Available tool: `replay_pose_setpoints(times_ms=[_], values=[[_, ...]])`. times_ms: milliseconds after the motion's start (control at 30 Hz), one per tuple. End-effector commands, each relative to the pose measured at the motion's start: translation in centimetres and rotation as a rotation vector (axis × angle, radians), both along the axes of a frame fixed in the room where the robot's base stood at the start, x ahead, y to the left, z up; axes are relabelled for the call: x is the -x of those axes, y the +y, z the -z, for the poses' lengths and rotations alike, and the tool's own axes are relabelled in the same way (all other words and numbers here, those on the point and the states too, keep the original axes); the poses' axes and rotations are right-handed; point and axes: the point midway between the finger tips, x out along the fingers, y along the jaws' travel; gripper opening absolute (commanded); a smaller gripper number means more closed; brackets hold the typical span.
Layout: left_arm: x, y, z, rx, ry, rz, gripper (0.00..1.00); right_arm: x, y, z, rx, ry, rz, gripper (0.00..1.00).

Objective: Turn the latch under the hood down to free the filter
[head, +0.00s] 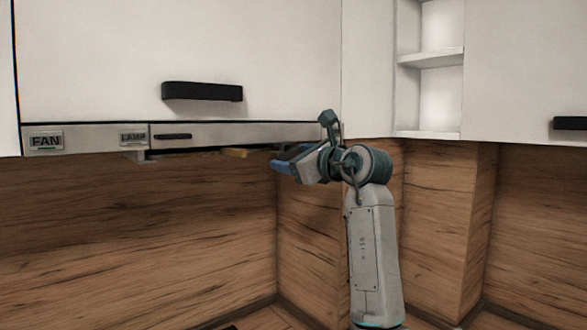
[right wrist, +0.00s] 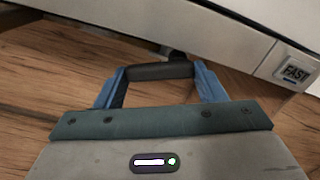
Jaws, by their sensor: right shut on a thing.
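The hood (head: 235,133) is a slim metal strip under the white cabinet. My right gripper (head: 279,165) is just below the hood's right end, reaching in from the right. In the right wrist view its two blue fingers (right wrist: 160,72) are shut on a dark rounded bar, which I take to be the latch (right wrist: 160,71). The bar spans the gap between the fingers, close under the hood's edge. A darker stub shows just behind it. In the head view the latch is hidden at the gripper. The filter cannot be made out clearly. My left gripper is in neither view.
FAN (head: 46,141) and LAMP (head: 133,135) labels sit on the hood's front; a FAST label (right wrist: 296,73) shows in the wrist view. A small yellowish piece (head: 236,153) hangs under the hood. A wooden splashback (head: 140,220) stands behind. Open shelves (head: 430,60) are at the right.

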Motion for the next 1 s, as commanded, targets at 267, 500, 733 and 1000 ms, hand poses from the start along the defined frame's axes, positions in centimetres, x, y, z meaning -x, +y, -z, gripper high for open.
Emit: replay_pose_setpoints(times_ms=[267, 500, 733, 1000], values=[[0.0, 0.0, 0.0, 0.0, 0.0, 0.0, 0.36, 0.0, 0.0, 0.0, 0.005, -0.001, 0.0, 0.41], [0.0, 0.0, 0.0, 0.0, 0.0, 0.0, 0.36, 0.0, 0.0, 0.0, 0.005, -0.001, 0.001, 0.85], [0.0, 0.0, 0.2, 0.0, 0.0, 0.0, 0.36, 0.1, -0.2, 0.1, 0.005, -0.002, 0.0, 0.85], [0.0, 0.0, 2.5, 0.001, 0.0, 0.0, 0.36, 3.4, -2.6, 0.4, 0.004, -0.006, 0.002, 0.85]])
